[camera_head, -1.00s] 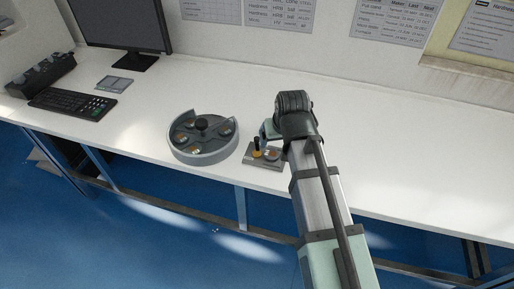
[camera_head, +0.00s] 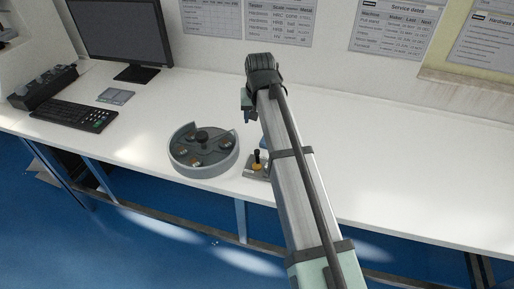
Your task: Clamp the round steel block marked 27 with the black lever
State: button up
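A small grey fixture (camera_head: 250,174) sits near the front edge of the white table. My arm covers the fixture's right part, so I cannot see whether a block lies there. Left of it is a round grey tray (camera_head: 203,171) with a dark centre knob and several small round blocks in pockets. Their markings are too small to read, so I cannot tell which is 27. My gripper (camera_head: 249,115) is above and behind the fixture, apart from it; its fingers are too small and partly hidden to judge.
A keyboard (camera_head: 73,115), a dark control box (camera_head: 43,88), a small grey pad (camera_head: 115,95) and a monitor (camera_head: 122,32) stand at the left. The table (camera_head: 400,150) to the right of my arm is clear. Charts hang on the wall behind.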

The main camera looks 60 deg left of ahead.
aim_at(257, 151)
jog(key=f+m+h, duration=0.1)
jog(key=f+m, duration=0.1)
jog(key=f, duration=0.2)
jog(key=f+m+h, duration=0.1)
jog(key=f+m, duration=0.2)
jog(key=f, duration=0.2)
jog(key=d+f+m, duration=0.1)
jog(key=f+m, duration=0.1)
jog(key=f, duration=0.2)
jog(key=shift+f+g+h, duration=0.25)
jog(key=shift+g+h, duration=0.15)
dwell(0.3)
grip_shut()
